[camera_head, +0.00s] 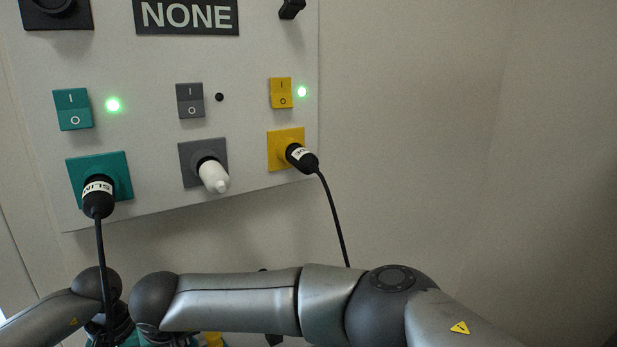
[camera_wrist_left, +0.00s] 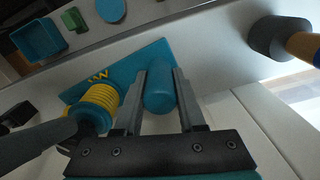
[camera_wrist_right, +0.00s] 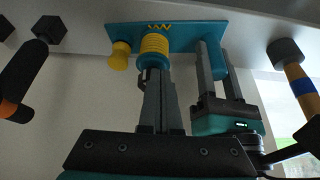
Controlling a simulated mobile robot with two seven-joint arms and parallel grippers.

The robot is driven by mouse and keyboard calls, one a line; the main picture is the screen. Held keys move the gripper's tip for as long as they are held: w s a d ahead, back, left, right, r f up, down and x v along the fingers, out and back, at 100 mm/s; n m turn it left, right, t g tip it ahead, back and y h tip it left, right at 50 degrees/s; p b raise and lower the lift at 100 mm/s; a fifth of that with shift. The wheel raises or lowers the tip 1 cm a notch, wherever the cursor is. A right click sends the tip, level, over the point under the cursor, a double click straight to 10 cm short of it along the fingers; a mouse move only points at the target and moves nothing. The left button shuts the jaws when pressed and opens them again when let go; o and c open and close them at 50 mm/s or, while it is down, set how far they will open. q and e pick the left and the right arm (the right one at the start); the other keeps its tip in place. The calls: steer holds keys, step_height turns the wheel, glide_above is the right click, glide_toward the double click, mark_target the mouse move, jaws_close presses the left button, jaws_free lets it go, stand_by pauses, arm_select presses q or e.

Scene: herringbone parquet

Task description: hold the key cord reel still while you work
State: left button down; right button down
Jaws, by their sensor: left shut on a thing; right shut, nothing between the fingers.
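The key cord reel shows as a teal wall plate (camera_wrist_right: 190,38) with a yellow coil (camera_wrist_right: 155,47) on a teal spool, a yellow knob (camera_wrist_right: 120,55) and a teal post. In the left wrist view, my left gripper (camera_wrist_left: 160,85) is shut on the teal post (camera_wrist_left: 160,92), one finger on each side; the yellow coil (camera_wrist_left: 95,97) is beside it. My right gripper (camera_wrist_right: 155,78) is shut and empty, its tips by the spool's near end. A small dark piece shows there; I cannot tell whether the tips touch it. The head view mostly hides both grippers behind my arms.
Above is a grey panel (camera_head: 145,135) with teal, grey and yellow switches. Black plugs sit in the teal (camera_head: 98,196) and yellow (camera_head: 301,157) sockets, a white plug (camera_head: 213,177) in the grey one. Their cords hang down near my arms. Another handle (camera_wrist_right: 297,75) stands to the right.

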arm_select(q)
steer(key=shift+f, duration=0.1)
arm_select(e)
step_height(320, 180, up, 6)
steer(key=shift+s+d, duration=0.15)
steer(key=shift+s, duration=0.2)
stand_by(0.3)
steer(key=shift+w+d+f, duration=0.25)
steer(key=shift+d+f, duration=0.15)
steer(key=shift+f, duration=0.6)
steer(key=shift+w+d+f, duration=0.2)
steer(key=shift+d+f, duration=0.15)
steer(key=shift+f, duration=0.7)
steer(key=shift+w+d+f, duration=0.25)
steer(key=shift+d+f, duration=0.15)
steer(key=shift+f, duration=0.6)
steer(key=shift+w+a+r, duration=0.1)
steer(key=shift+w+a, duration=0.3)
steer(key=shift+a, duration=0.15)
arm_select(q)
steer(key=shift+d, duration=0.1)
arm_select(e)
steer(key=shift+s+a, duration=0.15)
steer(key=shift+s, duration=0.05)
steer(key=shift+s+a, duration=0.25)
steer(key=shift+a, duration=0.05)
